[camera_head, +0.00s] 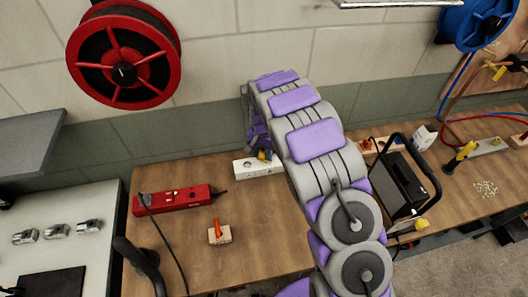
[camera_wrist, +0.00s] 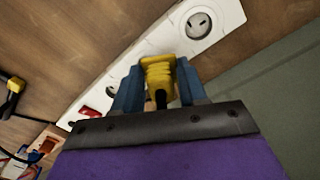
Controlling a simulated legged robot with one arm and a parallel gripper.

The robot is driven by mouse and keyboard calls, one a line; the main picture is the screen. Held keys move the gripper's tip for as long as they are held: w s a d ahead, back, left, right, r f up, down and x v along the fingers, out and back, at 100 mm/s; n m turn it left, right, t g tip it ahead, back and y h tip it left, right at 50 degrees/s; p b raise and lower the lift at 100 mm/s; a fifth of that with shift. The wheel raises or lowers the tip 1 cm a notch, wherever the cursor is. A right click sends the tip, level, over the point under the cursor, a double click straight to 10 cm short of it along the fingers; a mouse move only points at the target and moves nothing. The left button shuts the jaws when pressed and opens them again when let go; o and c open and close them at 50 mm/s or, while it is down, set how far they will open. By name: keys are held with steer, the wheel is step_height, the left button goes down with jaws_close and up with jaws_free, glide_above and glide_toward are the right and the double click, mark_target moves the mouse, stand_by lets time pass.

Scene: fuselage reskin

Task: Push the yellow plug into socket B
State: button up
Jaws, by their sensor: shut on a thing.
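My gripper (camera_wrist: 155,85) has blue fingers and is shut on the yellow plug (camera_wrist: 159,78), with one finger on each side of its ribbed body. The plug's front end overlaps the white socket strip (camera_wrist: 150,45); I cannot tell whether it touches or enters it. One round socket (camera_wrist: 200,25) shows free at the upper right of the strip. Another round opening (camera_wrist: 112,90) is partly hidden by the left finger. No letter is readable, so I cannot tell which socket is B. In the head view, the strip (camera_head: 246,168) lies on the bench with the plug (camera_head: 265,155) at its right.
A red power strip (camera_head: 178,200) with a dark cable lies left on the wooden bench (camera_head: 185,250). A small block with an orange part (camera_head: 219,234) lies in front. A black framed box (camera_head: 400,185) stands right of my arm. The wall is close behind the strip.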

steer(key=shift+d+r, duration=0.15)
steer(key=shift+d, duration=0.55)
steer(key=shift+a+f, duration=0.25)
steer(key=shift+a, duration=0.55)
steer(key=shift+d+f, duration=0.3)
steer(key=shift+d, duration=0.35)
steer(key=shift+a, duration=0.1)
steer(key=shift+a+r, duration=0.15)
steer(key=shift+a, duration=0.25)
steer(key=shift+d, duration=0.65)
steer(key=shift+d, duration=0.3)
steer(key=shift+f, duration=1.1)
